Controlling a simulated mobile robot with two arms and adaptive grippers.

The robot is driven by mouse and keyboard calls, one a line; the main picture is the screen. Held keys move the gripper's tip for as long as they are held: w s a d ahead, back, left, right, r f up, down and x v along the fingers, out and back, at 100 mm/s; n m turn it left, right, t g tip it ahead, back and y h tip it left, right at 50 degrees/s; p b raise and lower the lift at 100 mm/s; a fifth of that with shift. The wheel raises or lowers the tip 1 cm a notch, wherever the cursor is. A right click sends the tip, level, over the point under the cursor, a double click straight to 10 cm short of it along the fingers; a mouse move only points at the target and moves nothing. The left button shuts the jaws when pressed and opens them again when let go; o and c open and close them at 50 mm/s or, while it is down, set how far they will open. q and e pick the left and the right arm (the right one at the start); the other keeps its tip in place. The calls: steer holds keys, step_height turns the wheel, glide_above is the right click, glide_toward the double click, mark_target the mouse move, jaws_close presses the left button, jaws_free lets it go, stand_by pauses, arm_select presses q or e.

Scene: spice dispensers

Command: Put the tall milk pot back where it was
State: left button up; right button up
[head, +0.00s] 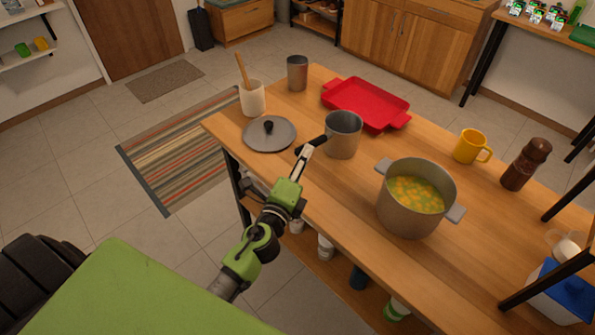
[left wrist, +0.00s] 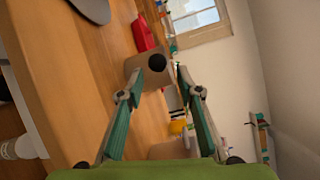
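The tall grey milk pot (head: 344,137) stands upright on the wooden table, its black handle (head: 317,142) pointing left toward my arm. My left gripper (head: 305,156) is at the handle. In the left wrist view, the pot (left wrist: 138,71) lies straight ahead and the round black handle end (left wrist: 157,62) shows between the spread fingers. The left gripper (left wrist: 160,82) is open, with a gap visible on both sides of the handle end. Whether a finger touches the handle is unclear. My right gripper is not in view.
A grey lid (head: 270,134) lies left of the pot, and a utensil crock (head: 252,100) and metal cup (head: 297,73) stand behind. A red tray (head: 366,103) is close behind the pot. A soup pot (head: 408,218), yellow mug (head: 468,147) and brown mill (head: 525,165) stand right.

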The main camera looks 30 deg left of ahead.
arm_select(q)
steer(key=shift+s+d+b, duration=0.2)
steer(key=shift+s+b, duration=0.15)
steer(key=shift+s, duration=2)
